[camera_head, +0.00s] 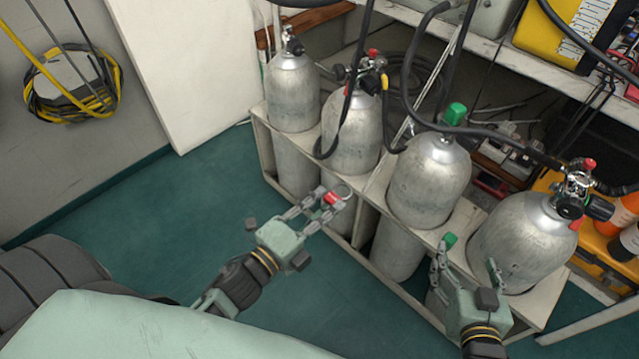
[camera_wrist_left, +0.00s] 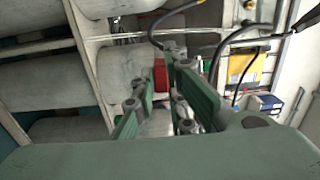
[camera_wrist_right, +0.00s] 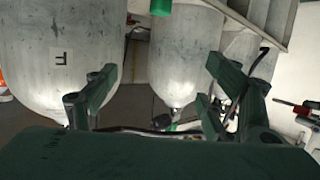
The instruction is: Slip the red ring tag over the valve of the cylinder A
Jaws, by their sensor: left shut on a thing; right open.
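My left gripper (camera_head: 325,203) is shut on the red ring tag (camera_head: 331,198), in front of the rack. The tag's thin ring (camera_head: 343,190) points away from the fingers toward the cylinders. Its red block (camera_wrist_left: 160,75) shows between the fingers in the left wrist view. Four steel cylinders stand in the rack: far left (camera_head: 292,95), second (camera_head: 350,135), third with a green cap (camera_head: 428,180), and right (camera_head: 525,240). I cannot read which is A. The tag is apart from every valve. My right gripper (camera_head: 467,258) is open and empty near the right cylinder.
The pale rack (camera_head: 375,203) has a front ledge; a small green piece (camera_head: 449,240) shows near my right gripper. Black hoses hang over the second and third cylinders. A shelf (camera_head: 480,40) with a yellow case (camera_head: 560,40) stands behind. The green floor (camera_head: 200,200) at left is clear.

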